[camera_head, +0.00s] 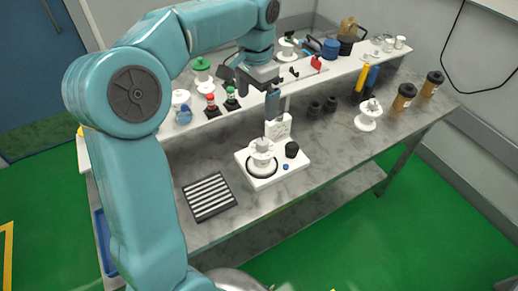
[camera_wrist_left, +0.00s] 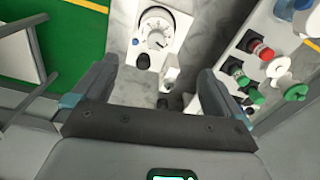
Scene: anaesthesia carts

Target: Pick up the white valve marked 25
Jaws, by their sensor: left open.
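Several white valves show, but I cannot read the number 25 on any of them. One white valve (camera_head: 262,149) sits upright on a white base unit (camera_head: 265,180) on the bench; its dial top (camera_wrist_left: 157,30) shows in the left wrist view. Another white valve (camera_head: 368,117) stands on the bench at the right. A third white valve (camera_head: 286,49) stands on the raised shelf at the back. My left gripper (camera_head: 250,92) is open and empty above the bench, behind the base unit's valve. In the left wrist view its fingers (camera_wrist_left: 155,80) are apart, with nothing between them held.
On the shelf (camera_head: 225,113) stand a green-topped valve (camera_head: 202,66), a blue-and-white one (camera_head: 181,99) and small red and green pieces. A striped dark tray (camera_head: 209,196) lies left of the base unit. Brown jars (camera_head: 403,97) stand at the right. The bench front is mostly clear.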

